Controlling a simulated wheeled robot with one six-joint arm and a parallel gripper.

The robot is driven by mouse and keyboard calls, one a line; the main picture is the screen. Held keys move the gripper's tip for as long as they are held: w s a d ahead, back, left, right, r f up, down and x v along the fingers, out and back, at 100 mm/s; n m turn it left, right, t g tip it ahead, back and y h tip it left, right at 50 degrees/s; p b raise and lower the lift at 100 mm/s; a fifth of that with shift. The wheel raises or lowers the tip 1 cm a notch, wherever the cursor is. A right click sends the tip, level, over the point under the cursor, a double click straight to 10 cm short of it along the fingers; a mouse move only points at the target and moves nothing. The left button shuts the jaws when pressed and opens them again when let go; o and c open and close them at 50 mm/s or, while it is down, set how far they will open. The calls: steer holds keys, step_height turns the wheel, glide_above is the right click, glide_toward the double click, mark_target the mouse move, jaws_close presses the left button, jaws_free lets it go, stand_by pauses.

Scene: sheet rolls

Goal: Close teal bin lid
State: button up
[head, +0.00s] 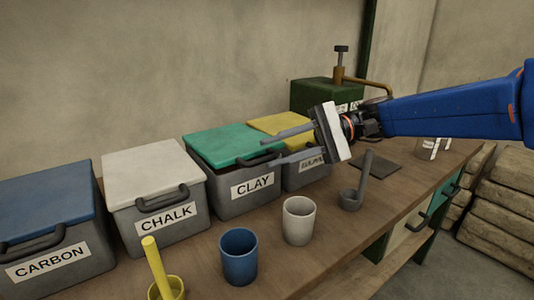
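The teal lid (235,144) lies over the grey bin labelled CLAY (240,198), in the middle of the row. A dark gap shows between the lid's front-left edge and the bin's rim, so the lid looks slightly raised there. My gripper (267,152) reaches in from the right with its two fingers apart and nothing between them. The fingertips overlap the lid's right front part and its dark handle in the picture; I cannot tell whether they touch. The handle is partly hidden by the lower finger.
Bins labelled CARBON (62,257) and CHALK (158,220) stand to the left. A yellow-lidded bin (277,124) is close on the right, behind my gripper. A blue cup (238,257), white cup (298,220) and grey ladle (352,198) stand in front on the bench.

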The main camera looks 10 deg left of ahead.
steer(key=shift+d, duration=0.1)
jaws_close()
steer(key=n+t+h, duration=0.9)
steer(key=n+h, duration=0.1)
steer(key=h, duration=0.3)
glide_toward(262, 159)
steer(key=f, duration=0.6)
steer(key=shift+w+f, duration=0.2)
steer(key=shift+w, duration=0.2)
